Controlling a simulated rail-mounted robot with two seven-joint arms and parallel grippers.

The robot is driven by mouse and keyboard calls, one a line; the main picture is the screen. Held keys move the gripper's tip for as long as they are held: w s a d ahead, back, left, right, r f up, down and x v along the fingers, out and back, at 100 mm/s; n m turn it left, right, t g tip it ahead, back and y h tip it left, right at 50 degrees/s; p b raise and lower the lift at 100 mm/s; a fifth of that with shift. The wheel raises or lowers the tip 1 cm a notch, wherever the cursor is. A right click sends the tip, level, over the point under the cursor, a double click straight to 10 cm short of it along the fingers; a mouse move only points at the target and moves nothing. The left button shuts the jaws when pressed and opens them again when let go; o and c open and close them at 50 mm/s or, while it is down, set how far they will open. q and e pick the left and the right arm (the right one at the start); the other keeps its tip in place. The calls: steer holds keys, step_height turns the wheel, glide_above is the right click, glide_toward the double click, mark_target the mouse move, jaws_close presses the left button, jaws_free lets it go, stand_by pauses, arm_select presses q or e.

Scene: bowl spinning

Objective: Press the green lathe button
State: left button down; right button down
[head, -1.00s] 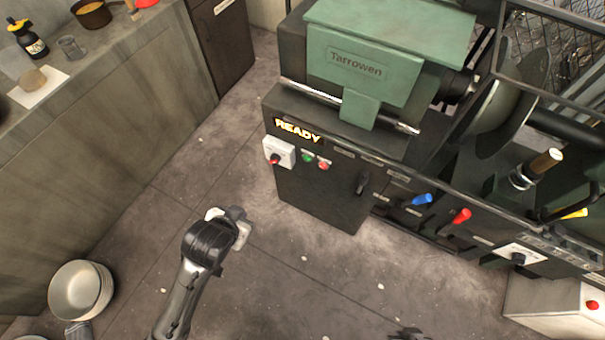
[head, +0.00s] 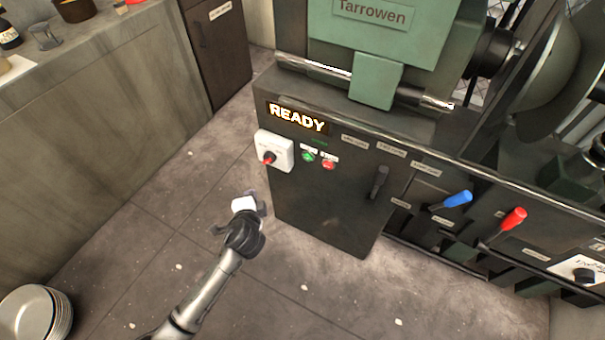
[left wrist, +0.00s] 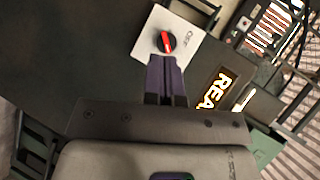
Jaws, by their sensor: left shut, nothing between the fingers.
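The green button (head: 308,156) is on the dark front panel of the lathe (head: 335,185), below the lit READY sign (head: 297,118) and just left of a red button (head: 328,164). My left gripper (head: 251,194) is below and left of the green button, apart from it in the picture. In the left wrist view my left gripper's fingers (left wrist: 166,62) are shut and empty, pointing toward the red rotary switch on its white plate (left wrist: 165,42). I cannot make out the green button in that view. My right gripper is not in view.
The white switch plate (head: 274,151) is left of the green button. A black lever (head: 378,182), a blue-handled lever (head: 457,199) and a red-handled lever (head: 513,219) are to the right. Open floor (head: 165,225) lies left of the lathe; stacked bowls (head: 38,312) are at lower left.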

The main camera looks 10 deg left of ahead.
mark_target(306, 158)
arm_select(q)
steer(key=w+d+m+t+h, duration=0.1)
steer(key=d+m+h, duration=0.3)
steer(key=m, duration=0.9)
steer(key=w+d+m+t+h, duration=0.1)
steer(key=d+m+t+h, duration=0.2)
steer(key=m, duration=1)
steer(key=shift+d+f+m+t+h, duration=0.3)
steer(key=shift+d+f+m+h, duration=0.15)
steer(key=shift+h, duration=0.55)
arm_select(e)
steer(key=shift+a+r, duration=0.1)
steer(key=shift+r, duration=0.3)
arm_select(q)
steer(key=shift+w+r, duration=0.1)
